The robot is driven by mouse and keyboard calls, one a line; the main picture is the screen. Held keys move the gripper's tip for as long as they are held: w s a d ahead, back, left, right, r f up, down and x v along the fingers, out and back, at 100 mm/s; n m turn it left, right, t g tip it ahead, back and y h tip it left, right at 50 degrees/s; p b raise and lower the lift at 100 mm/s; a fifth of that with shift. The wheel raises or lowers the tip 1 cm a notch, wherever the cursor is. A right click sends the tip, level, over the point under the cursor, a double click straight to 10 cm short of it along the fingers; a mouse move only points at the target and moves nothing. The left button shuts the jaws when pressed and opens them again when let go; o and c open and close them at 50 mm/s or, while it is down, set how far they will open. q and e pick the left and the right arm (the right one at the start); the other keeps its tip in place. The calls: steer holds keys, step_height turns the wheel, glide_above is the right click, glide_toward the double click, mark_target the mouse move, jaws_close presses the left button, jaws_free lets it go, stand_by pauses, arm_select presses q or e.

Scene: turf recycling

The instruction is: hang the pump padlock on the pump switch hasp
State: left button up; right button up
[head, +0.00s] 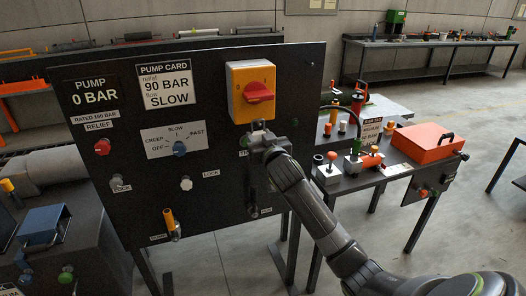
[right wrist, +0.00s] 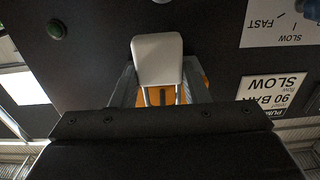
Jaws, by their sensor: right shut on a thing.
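The pump padlock (right wrist: 157,58) has a pale, blocky body and a thin metal shackle. My right gripper (head: 262,141) is shut on it, with a finger on each side of the body in the right wrist view (right wrist: 158,80). The shackle points toward the orange switch housing (right wrist: 203,82). In the head view, the pump switch (head: 252,90) is a yellow-orange box with a red knob, high on the black panel. My right gripper is just below it. The padlock is not clear there, and I cannot make out the hasp. My left gripper is not in view.
The black panel (head: 215,207) carries a red relief button (head: 102,146), a blue selector knob (head: 180,148) and a yellow-handled lever (head: 170,222). A bench with an orange-red box (head: 420,143) stands to the right. Open floor lies beyond it.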

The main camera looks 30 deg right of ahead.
steer(key=shift+f, duration=0.1)
stand_by(0.6)
steer(key=o, duration=1.1)
steer(key=shift+s, duration=0.1)
steer(key=shift+s+a+f+b, duration=0.1)
steer(key=shift+s+b, duration=0.25)
steer(key=shift+s, duration=0.15)
steer(key=s+a+b, duration=0.1)
steer(key=s, duration=0.4)
steer(key=s+a+b, duration=0.1)
steer(key=s, duration=0.4)
steer(key=s+a+b, duration=0.1)
steer(key=s, duration=0.5)
